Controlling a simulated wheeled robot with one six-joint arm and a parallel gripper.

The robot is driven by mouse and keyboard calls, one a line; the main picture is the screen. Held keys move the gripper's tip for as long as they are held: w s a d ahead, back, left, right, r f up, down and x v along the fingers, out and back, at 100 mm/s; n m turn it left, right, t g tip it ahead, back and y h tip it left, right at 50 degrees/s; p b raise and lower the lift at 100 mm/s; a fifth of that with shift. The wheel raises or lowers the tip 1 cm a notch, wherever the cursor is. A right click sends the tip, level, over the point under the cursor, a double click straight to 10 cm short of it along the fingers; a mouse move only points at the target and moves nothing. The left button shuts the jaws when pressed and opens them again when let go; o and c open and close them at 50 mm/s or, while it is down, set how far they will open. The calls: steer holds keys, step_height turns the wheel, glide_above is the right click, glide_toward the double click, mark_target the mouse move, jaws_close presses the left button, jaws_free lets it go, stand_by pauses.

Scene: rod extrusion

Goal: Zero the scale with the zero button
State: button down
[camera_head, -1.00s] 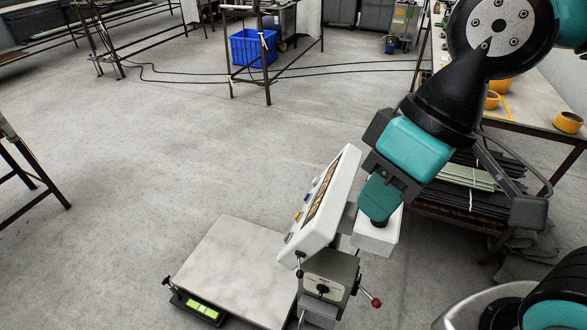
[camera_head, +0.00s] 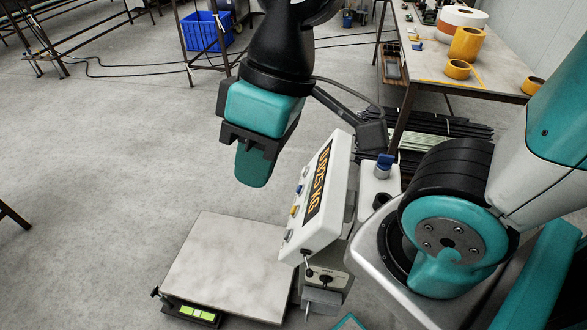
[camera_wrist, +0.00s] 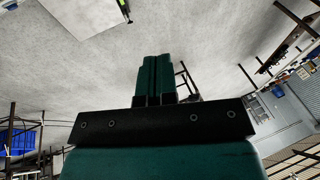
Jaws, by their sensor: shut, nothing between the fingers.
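The scale has a flat pale platform (camera_head: 228,265) on the floor and a white, tilted indicator head (camera_head: 318,215) at its right. The head carries a dark display (camera_head: 320,184) with orange digits. A column of small coloured buttons (camera_head: 294,210) runs along its left edge; their labels are too small to read. My gripper (camera_head: 251,183) is shut and empty, fingers pointing down, left of the indicator's upper end and apart from the buttons. In the wrist view the shut fingers (camera_wrist: 158,75) show at centre, with the platform (camera_wrist: 85,14) at the top; the indicator is not seen there.
A white box with a blue knob (camera_head: 384,166) stands behind the indicator. A table (camera_head: 480,65) with yellow rolls is at the upper right. A blue bin (camera_head: 205,32) stands at the back. The floor left of the scale is clear.

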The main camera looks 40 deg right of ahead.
mark_target(305, 171)
steer(key=w+d+f+h+b, duration=0.1)
steer(key=w+d+f+h, duration=0.1)
steer(key=w+f, duration=0.35)
steer(key=w+d+f+h+b, duration=0.1)
steer(key=w+d+f+b, duration=0.1)
steer(key=w, duration=0.7)
steer(key=w+d+f+n+h+b, duration=0.1)
steer(key=w+d+f+h, duration=0.2)
steer(key=w+d+f, duration=0.2)
steer(key=w+d+f+n+h+b, duration=0.1)
steer(key=w+d+f+h, duration=0.2)
steer(key=f, duration=0.8)
steer(key=w+d+f+n+h+b, duration=0.1)
steer(key=w+d+f+h, duration=0.3)
steer(key=w+d+f, duration=0.4)
steer(key=shift+w+f+n+b, duration=0.4)
steer(key=shift+w+f+b, duration=0.15)
steer(key=shift+w, duration=0.3)
steer(key=shift+s+d, duration=0.1)
steer(key=s+d+f+b, duration=0.1)
steer(key=s+d+f, duration=0.2)
steer(key=s, duration=0.3)
steer(key=shift+d+f, duration=0.3)
steer(key=shift+d, duration=0.6)
steer(key=shift+s, duration=0.15)
steer(key=shift+s+d+f, duration=0.2)
steer(key=shift+s+d, duration=0.05)
